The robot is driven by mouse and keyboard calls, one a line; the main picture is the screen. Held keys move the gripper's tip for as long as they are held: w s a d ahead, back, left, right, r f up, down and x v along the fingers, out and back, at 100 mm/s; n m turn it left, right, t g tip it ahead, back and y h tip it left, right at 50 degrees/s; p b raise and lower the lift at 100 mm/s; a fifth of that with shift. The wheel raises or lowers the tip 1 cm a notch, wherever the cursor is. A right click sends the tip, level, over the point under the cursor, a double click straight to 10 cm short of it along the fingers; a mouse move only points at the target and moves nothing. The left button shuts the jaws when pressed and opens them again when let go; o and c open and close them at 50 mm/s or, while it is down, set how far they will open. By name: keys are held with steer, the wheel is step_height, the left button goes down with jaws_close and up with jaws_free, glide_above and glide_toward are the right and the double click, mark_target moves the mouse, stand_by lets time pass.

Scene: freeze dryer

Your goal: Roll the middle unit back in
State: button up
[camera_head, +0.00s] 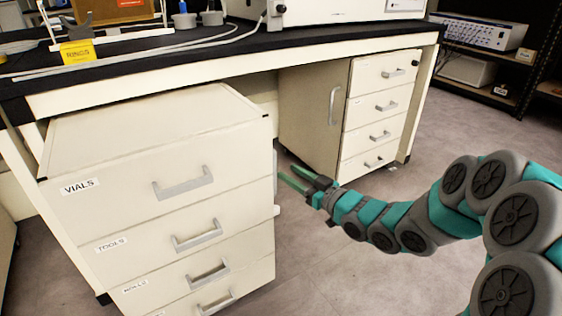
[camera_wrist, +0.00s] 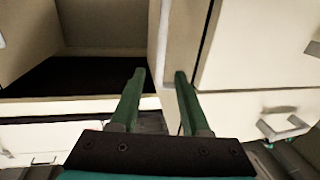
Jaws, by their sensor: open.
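The middle unit (camera_head: 150,150) is a cream drawer cabinet with several grey-handled drawers, labelled VIALS and TOOLS on the upper ones. It stands out in front of the black bench, its pale top exposed and its rear part under the bench edge. My gripper (camera_head: 286,172) is beside the unit's right side, in the gap between it and the right-hand cabinet. The head view does not show clearly whether a finger touches the unit.
The black bench (camera_head: 330,29) spans above. A right-hand cabinet (camera_head: 312,110) with a door and drawers stands under it. Another pale unit (camera_head: 6,222) shows at the left edge. Grey floor (camera_head: 460,120) is open on the right, before dark shelves (camera_head: 500,60). A pale handle (camera_wrist: 285,128) shows in the wrist view.

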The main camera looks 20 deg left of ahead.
mark_target(274, 164)
steer(key=shift+b+x, duration=0.3)
steer(key=shift+x, duration=3.35)
steer(key=shift+f, duration=0.1)
jaws_close()
